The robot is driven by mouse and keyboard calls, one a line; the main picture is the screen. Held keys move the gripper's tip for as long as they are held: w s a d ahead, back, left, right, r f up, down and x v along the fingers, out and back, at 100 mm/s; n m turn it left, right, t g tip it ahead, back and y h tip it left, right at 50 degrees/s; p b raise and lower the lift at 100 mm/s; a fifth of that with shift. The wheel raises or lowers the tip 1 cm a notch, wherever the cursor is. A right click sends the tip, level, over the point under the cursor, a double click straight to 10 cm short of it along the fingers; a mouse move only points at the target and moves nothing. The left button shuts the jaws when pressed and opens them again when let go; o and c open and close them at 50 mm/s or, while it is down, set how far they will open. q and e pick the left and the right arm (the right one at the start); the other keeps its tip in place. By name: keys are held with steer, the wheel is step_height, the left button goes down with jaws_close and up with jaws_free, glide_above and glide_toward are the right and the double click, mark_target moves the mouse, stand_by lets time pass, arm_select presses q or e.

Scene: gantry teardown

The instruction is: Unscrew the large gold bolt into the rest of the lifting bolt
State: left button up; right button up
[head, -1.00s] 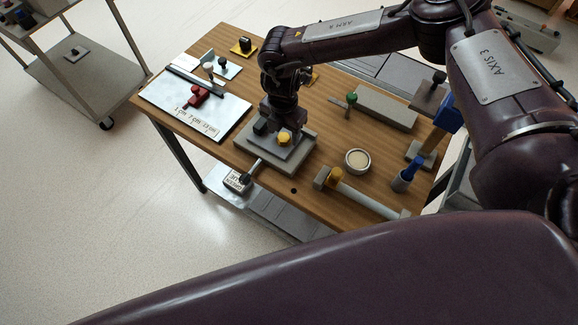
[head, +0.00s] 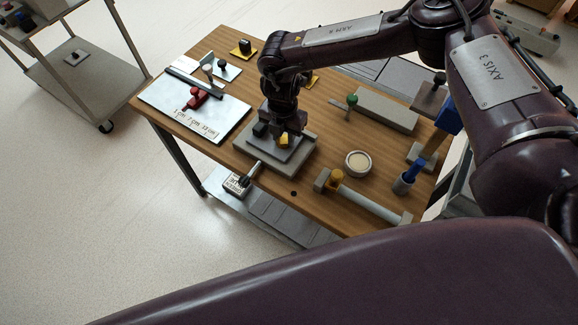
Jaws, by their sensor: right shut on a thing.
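The large gold bolt (head: 284,140) sits at the grey stepped block (head: 302,152) in the middle of the table. Its yellow head shows just below my right gripper (head: 279,124), which points down from above and is shut on it. The fingers and the bolt's lower part are mostly hidden, so I cannot tell how far the bolt stands out of the block. A black knob (head: 260,129) is beside it on the block. I cannot tell which fixture is the rest of the lifting bolt. My left gripper is not in view.
A white plate (head: 175,105) with a red clamp (head: 194,98) lies left. A grey slab (head: 388,110) lies behind. A trolley (head: 75,75) stands far left.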

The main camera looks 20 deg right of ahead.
steer(key=shift+n, duration=0.8)
steer(key=shift+f+n+b, duration=0.15)
steer(key=shift+n+b, duration=0.2)
steer(key=shift+n, duration=0.45)
steer(key=shift+s+n, duration=0.1)
steer(key=shift+n, duration=0.7)
steer(key=shift+c, duration=0.5)
steer(key=shift+n+b, duration=0.35)
steer(key=shift+n, duration=1.25)
